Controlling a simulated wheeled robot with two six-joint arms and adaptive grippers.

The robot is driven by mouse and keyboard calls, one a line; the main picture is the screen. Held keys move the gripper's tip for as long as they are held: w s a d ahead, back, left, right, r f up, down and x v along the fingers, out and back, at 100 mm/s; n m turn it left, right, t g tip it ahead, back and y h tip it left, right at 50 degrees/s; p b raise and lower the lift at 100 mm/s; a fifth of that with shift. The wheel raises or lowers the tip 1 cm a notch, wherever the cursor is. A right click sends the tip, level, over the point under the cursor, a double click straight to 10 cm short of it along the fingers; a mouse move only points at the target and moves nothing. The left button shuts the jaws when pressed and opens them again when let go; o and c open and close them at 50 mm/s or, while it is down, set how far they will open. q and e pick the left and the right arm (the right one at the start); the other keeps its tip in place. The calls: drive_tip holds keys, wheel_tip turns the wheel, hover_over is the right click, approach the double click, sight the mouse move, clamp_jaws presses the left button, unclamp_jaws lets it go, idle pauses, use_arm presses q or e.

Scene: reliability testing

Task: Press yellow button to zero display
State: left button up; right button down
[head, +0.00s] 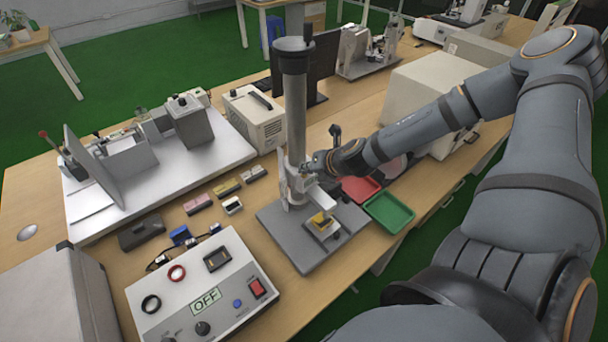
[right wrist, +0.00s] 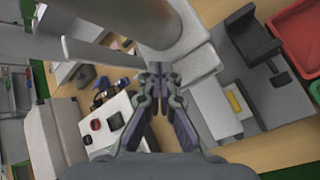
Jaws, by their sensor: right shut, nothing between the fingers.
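My right gripper (head: 305,170) is shut and empty, beside the column of a grey test stand (head: 294,110). In the right wrist view its fingertips (right wrist: 160,70) are together in front of a pale part of the stand. A yellow piece (head: 320,220) sits in a white holder on the stand's grey base, below the gripper; it also shows in the right wrist view (right wrist: 235,101), right of the fingers. I cannot tell whether it is a button. My left gripper is out of view.
A red tray (head: 360,190) and a green tray (head: 389,212) lie right of the stand. Several small blocks, one yellow (head: 227,187), lie left of it. A beige box (head: 253,118) and a monitor (head: 322,62) stand behind. A white machine (head: 160,150) fills the left.

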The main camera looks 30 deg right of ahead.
sight(306, 177)
drive_tip(key=shift+f, duration=0.2)
idle(0.4)
drive_tip(key=shift+r+p, duration=0.65)
drive_tip(key=shift+r, duration=0.15)
wheel_tip(306, 177, up, 5)
drive_tip(key=p, duration=0.5)
drive_tip(key=shift+r, duration=0.1)
